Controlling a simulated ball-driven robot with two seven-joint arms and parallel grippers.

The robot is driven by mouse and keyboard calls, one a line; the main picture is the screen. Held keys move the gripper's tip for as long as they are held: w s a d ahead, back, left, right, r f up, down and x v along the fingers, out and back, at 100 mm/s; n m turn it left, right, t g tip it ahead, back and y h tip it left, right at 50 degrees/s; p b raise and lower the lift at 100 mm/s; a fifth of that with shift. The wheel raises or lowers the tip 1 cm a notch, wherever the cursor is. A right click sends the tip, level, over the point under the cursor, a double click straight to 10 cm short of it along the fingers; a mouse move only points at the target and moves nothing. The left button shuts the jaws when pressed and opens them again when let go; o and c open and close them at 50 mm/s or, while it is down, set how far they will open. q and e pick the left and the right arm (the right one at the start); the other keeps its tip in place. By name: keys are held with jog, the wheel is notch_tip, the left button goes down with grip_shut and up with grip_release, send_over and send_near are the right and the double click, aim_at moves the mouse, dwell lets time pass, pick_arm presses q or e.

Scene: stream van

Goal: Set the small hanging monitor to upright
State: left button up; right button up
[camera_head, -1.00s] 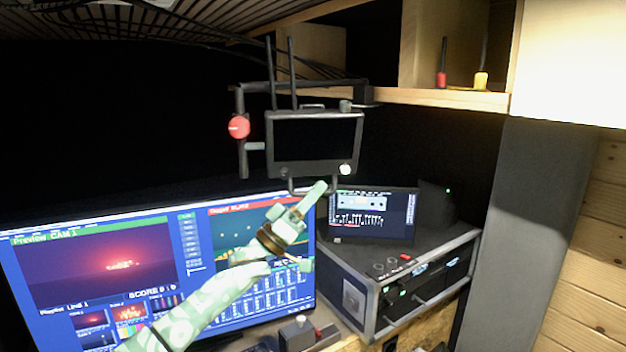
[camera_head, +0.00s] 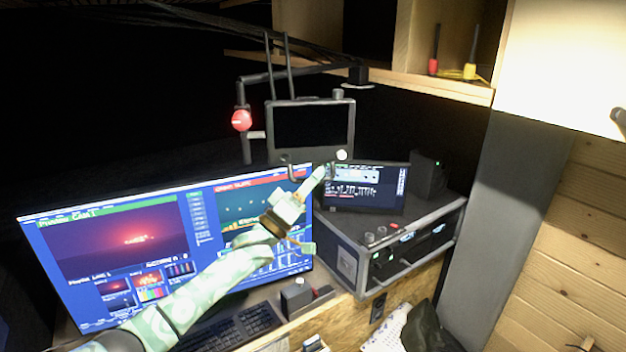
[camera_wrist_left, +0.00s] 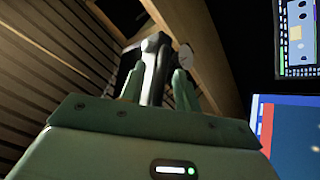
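The small hanging monitor (camera_head: 311,127) is a dark-screened box with two antennas and a lower handle bar, hung from a black bracket arm (camera_head: 248,150). A red knob (camera_head: 241,120) sits on the bracket. Its screen faces roughly towards me; its exact tilt is hard to tell. My left gripper (camera_head: 318,178) is at the monitor's lower right edge. In the left wrist view, a dark bar of the monitor (camera_wrist_left: 154,70) stands between the fingers of my left gripper (camera_wrist_left: 158,85), which look apart, with a narrow gap on the right. A pale knob (camera_wrist_left: 186,63) is beside it. My right gripper is out of view.
A large screen (camera_head: 120,245) stands behind my left arm. A smaller screen (camera_head: 364,188) and a grey rack case (camera_head: 345,265) are close to the gripper's right. A wooden shelf (camera_head: 455,90) is above right. A keyboard (camera_head: 232,332) lies below.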

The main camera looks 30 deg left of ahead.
pick_arm(q)
jog(key=b+v, duration=0.4)
jog(key=v, duration=1.2)
